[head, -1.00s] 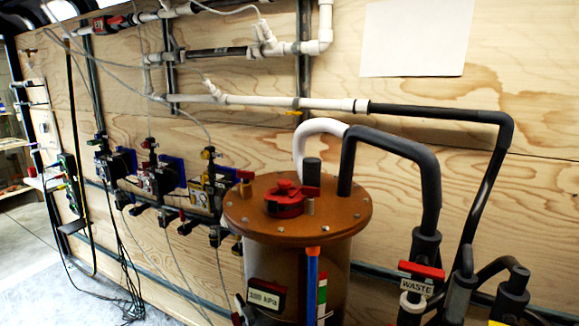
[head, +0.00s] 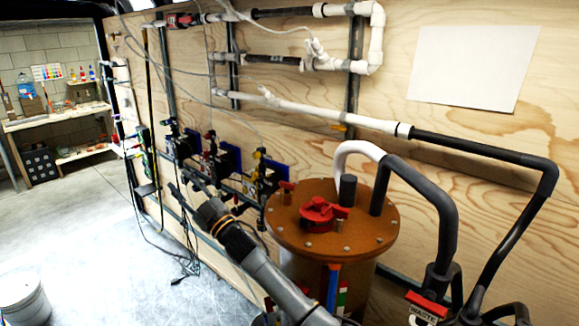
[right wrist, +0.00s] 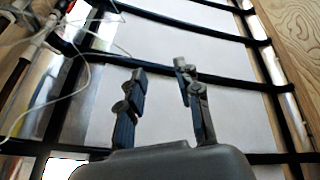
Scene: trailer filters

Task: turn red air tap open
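Several small valve units hang in a row on the wooden wall. One carries a small red tap (head: 210,136), between a blue-handled unit on its left and a yellow one on its right. A larger red fitting (head: 318,211) sits on the brown tank lid (head: 283,236). My right gripper (head: 187,181) reaches up and left from below, in front of the valve row and left of the tank. It looks apart from the red tap, though depth is hard to judge. In the right wrist view its two fingers (right wrist: 160,70) are apart with nothing between them. My left gripper is not in view.
White and dark pipes (head: 340,118) run along the wall above the tank. Loose cables hang below the valves. The floor at left is open, with a bucket (head: 22,298) and a workbench (head: 58,116).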

